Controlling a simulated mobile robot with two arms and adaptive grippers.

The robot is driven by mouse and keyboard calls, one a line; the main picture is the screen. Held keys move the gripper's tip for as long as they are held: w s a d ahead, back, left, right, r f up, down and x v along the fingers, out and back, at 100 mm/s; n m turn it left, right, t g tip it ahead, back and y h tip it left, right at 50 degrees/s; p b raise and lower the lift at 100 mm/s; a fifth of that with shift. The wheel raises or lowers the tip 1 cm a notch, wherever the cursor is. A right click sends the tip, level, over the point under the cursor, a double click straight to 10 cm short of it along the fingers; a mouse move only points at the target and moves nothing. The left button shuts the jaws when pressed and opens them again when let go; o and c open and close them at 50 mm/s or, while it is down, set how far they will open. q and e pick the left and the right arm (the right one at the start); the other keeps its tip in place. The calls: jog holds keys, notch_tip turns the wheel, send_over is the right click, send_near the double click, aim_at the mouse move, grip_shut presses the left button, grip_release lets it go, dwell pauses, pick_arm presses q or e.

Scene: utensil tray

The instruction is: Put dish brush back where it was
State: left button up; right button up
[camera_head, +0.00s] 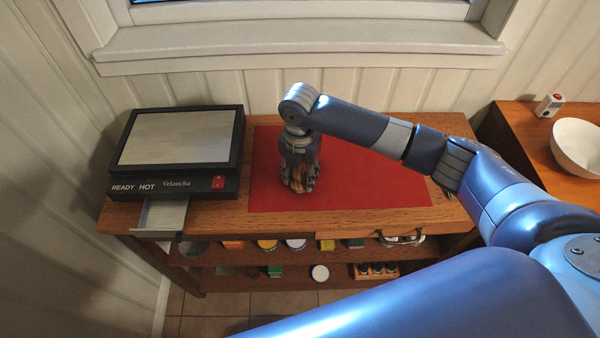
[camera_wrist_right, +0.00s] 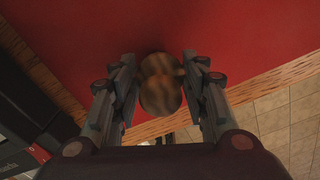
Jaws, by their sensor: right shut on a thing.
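My right gripper (camera_head: 300,186) points down over the front left part of the red mat (camera_head: 375,185) on the wooden table. In the right wrist view, its fingers (camera_wrist_right: 158,58) are on either side of a brown, wooden-looking thing with two rounded parts, which I take to be the dish brush (camera_wrist_right: 160,92). The gripper is shut on it. In the head view the gripper hides most of the brush, and only a brownish strip shows between the fingers. I cannot tell whether its lower end touches the mat. My left gripper is not in view.
A black grill (camera_head: 178,150) with a pulled-out tray (camera_head: 160,214) stands left of the mat. Shelves below hold several jars and boxes. A white bowl (camera_head: 577,147) and a small white-and-red device (camera_head: 549,105) are on the right table. The mat's right side is clear.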

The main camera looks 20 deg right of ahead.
aim_at(300, 169)
jog(key=shift+f, duration=0.15)
jog(key=o, duration=1)
notch_tip(300, 169, up, 12)
jog(key=b, duration=0.2)
jog(key=shift+r+b, duration=0.2)
jog(key=shift+b, duration=0.15)
